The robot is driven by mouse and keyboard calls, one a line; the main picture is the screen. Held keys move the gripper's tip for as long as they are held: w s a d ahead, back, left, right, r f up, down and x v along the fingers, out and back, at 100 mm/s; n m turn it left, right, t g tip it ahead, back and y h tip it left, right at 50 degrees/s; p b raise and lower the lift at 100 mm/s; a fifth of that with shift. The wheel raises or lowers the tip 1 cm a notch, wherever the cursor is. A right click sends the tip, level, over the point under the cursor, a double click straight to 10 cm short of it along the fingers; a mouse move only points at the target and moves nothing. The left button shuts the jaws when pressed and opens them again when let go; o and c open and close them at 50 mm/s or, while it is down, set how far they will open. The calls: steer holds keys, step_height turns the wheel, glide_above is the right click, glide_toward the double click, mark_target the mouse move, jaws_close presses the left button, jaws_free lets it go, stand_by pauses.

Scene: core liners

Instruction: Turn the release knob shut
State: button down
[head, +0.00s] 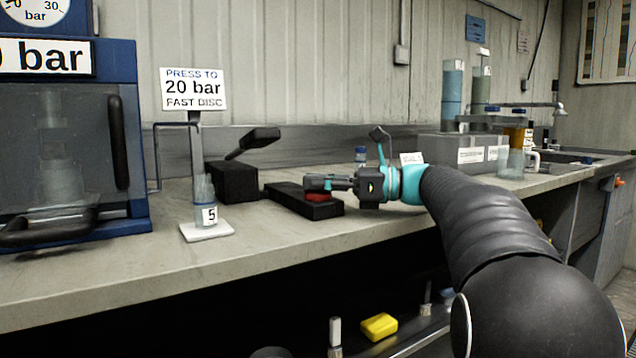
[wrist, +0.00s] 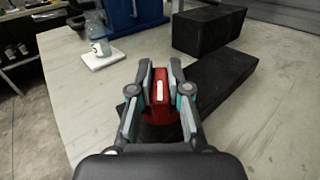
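The release knob is red with a pale mark on top. In the wrist view the red knob (wrist: 160,92) sits between the two fingers of my gripper (wrist: 161,75), which lie close against its sides. In the head view the red knob (head: 317,196) shows only in part, under my gripper (head: 318,183), on a low black block (head: 290,200) on the bench. The same black block runs to the upper right in the wrist view (wrist: 215,80). The fingers hide much of the knob's sides.
A blue press (head: 140,150) with a gauge stands at the left. A black box (head: 234,182) with a lever is behind the block. Bench front (head: 260,255) is clear.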

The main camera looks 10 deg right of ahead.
steer(key=shift+m+t, duration=0.3)
steer(key=shift+t, duration=0.1)
steer(key=shift+s+a+r+m+t+h+p, duration=0.1)
steer(key=shift+m+t+h+p, duration=0.3)
steer(key=shift+m+t+h, duration=0.55)
steer(key=m+t+h, duration=0.2)
steer(key=t, duration=0.1)
steer(key=shift+t, duration=0.25)
steer(key=m+t+h, duration=0.2)
steer(key=m+h, duration=0.1)
steer(key=h, duration=0.1)
steer(key=shift+m+t+b, duration=0.25)
steer(key=shift+t+b, duration=0.15)
steer(key=shift+m+t+h+b, duration=0.35)
steer(key=shift+m+t+h, duration=0.4)
steer(key=shift+h, duration=0.7)
steer(key=shift+m+h, duration=0.3)
steer(key=shift+m, duration=0.05)
steer(key=c, duration=1.1)
jaws_free()
